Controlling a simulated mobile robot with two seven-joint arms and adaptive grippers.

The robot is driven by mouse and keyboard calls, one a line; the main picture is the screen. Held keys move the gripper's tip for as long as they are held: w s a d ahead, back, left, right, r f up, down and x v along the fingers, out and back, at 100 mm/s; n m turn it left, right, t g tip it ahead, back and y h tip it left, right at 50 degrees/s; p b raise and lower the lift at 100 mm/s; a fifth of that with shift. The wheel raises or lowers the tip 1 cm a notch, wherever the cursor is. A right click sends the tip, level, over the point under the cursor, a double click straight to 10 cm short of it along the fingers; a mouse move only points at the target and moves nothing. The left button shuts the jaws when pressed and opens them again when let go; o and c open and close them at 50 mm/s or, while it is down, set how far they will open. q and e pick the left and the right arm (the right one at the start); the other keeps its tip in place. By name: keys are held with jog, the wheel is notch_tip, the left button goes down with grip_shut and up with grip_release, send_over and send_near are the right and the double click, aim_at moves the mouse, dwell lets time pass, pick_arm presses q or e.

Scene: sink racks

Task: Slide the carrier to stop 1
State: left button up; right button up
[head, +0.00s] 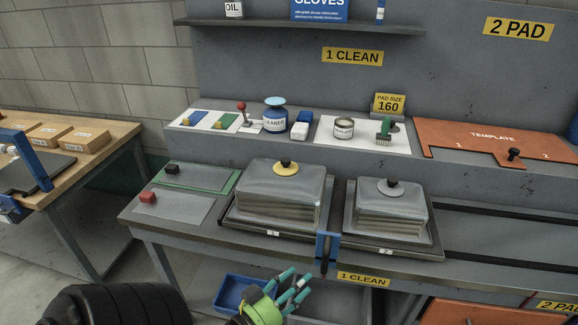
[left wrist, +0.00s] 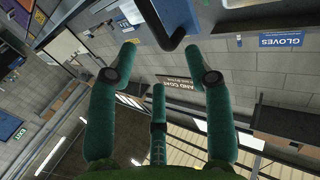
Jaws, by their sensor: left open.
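The carrier (head: 420,249) looks like a dark low tray on rails in the head view, at the left end of the rails below the "1 CLEAN" sign (head: 352,57). It bears two clear-covered stacks, one with a yellow disc (head: 286,169) and one with a grey top (head: 390,187). A blue bracket (head: 327,247) stands at its front middle. My left gripper (head: 292,288) is open and empty, below the bench's front edge and apart from the bracket. In the left wrist view its spread green fingers (left wrist: 165,70) have a dark bent bar (left wrist: 167,38) beyond them. My right gripper is not seen.
The rails (head: 500,216) run clear to the right. A second "1 CLEAN" label (head: 363,279) is on the lower front. A blue bin (head: 235,294) sits under the bench near my left gripper. An orange template (head: 480,138) lies on the back ledge.

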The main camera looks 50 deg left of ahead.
pick_arm(q)
jog(key=shift+s, duration=1.25)
